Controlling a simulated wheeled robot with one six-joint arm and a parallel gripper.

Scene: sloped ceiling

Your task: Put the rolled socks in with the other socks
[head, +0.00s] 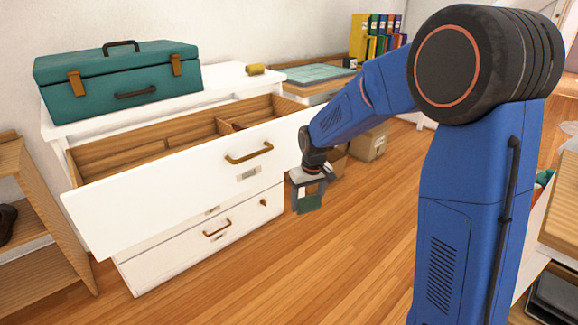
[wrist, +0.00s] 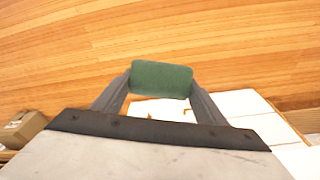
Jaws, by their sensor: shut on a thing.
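My gripper (head: 309,199) is shut on a dark green roll (head: 309,204), which looks like the rolled socks. In the wrist view the green roll (wrist: 161,79) sits between the two fingertips of my gripper (wrist: 160,82), above the wood floor. In the head view it hangs in front of and to the right of the white dresser (head: 170,247). The dresser's top drawer (head: 180,177) is pulled out and has wooden dividers (head: 232,125) inside. The tall drawer front hides much of the inside, and I see no other socks there.
A teal toolbox (head: 118,78) and a yellow roll (head: 255,69) stand on the dresser top. A wooden shelf (head: 40,240) is at the left. A cardboard box (head: 368,143) stands on the floor behind my arm. The floor in front of the dresser is clear.

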